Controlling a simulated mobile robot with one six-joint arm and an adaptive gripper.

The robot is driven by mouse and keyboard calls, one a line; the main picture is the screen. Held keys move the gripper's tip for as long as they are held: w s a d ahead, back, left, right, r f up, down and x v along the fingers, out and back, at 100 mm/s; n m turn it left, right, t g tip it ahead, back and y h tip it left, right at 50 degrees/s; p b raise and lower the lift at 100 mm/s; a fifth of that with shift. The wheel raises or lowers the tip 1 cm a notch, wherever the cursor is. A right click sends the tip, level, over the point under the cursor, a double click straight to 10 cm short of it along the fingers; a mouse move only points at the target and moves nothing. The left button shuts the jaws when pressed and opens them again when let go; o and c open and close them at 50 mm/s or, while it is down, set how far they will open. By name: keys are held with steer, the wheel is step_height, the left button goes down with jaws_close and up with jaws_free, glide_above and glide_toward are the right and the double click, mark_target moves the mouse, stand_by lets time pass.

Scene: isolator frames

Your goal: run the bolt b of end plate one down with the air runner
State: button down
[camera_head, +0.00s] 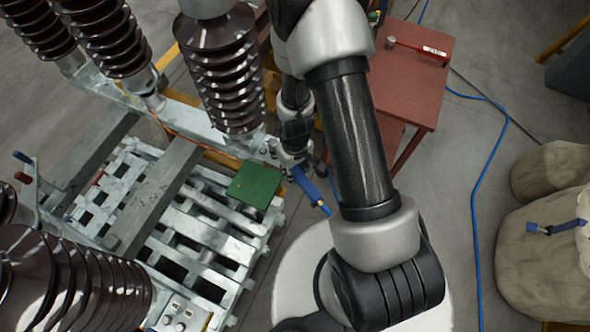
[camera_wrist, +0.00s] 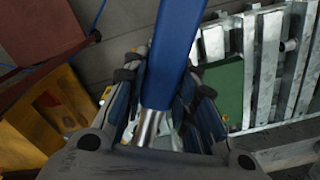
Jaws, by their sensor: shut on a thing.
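My gripper (camera_head: 293,158) is shut on a blue tool with a metal end, which appears to be the air runner (camera_head: 309,188). In the wrist view the runner's blue body (camera_wrist: 176,50) runs up between the fingers of my gripper (camera_wrist: 165,88), its silver end pointing down towards the palm. In the head view the runner slants down to the right, beside the near end of the galvanised beam (camera_head: 225,143). Small bolt heads seem to show at that beam end, but I cannot tell which is bolt b. My arm and gripper partly hide this area.
Brown ribbed insulators (camera_head: 222,75) stand on the frame. A red table (camera_head: 408,85) holds a red-handled tool (camera_head: 420,48). A blue hose (camera_head: 483,180) crosses the floor; sacks (camera_head: 545,255) stand right.

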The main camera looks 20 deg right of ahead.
steer(key=shift+f+b, duration=1.55)
stand_by(2.9)
steer(key=shift+r+p, duration=2.6)
steer(key=shift+r, duration=0.9)
